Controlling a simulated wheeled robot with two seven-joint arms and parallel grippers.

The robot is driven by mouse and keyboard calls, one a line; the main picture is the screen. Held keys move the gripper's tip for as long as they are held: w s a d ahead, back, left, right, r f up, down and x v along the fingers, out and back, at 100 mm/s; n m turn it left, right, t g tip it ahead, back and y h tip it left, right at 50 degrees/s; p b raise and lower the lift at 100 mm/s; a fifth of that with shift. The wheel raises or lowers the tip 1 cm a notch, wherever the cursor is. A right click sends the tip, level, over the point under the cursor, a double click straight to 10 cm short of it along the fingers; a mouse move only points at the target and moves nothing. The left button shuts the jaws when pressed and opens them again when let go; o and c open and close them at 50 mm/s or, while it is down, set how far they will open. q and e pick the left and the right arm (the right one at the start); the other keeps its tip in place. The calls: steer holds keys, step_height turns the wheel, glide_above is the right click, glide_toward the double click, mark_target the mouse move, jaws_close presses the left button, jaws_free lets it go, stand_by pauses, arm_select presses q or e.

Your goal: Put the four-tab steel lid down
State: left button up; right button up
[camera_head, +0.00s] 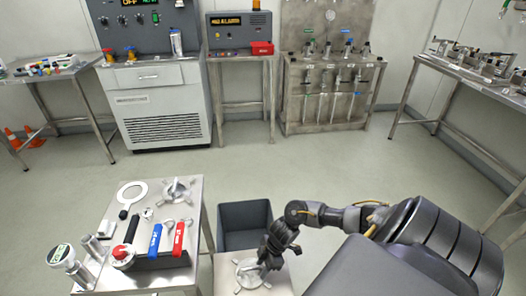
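A steel lid with tabs around its rim (247,274) lies flat on or just above a pale square top at the bottom centre of the head view. A similar steel piece with arms (176,190) sits on the steel table to the left. My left gripper is not in view.
The steel table (196,215) at left holds a white ring, red and blue handled tools, a gauge and steel cylinders. An open dark grey bin (244,222) stands between it and my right arm. Benches and cabinets line the far walls; the mid floor is clear.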

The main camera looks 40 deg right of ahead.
steer(key=shift+d+r, duration=0.1)
steer(key=shift+r, duration=0.4)
steer(key=p+v, duration=0.1)
steer(key=v, duration=1)
steer(key=shift+p, duration=0.3)
steer(key=shift+s+d+r, duration=0.1)
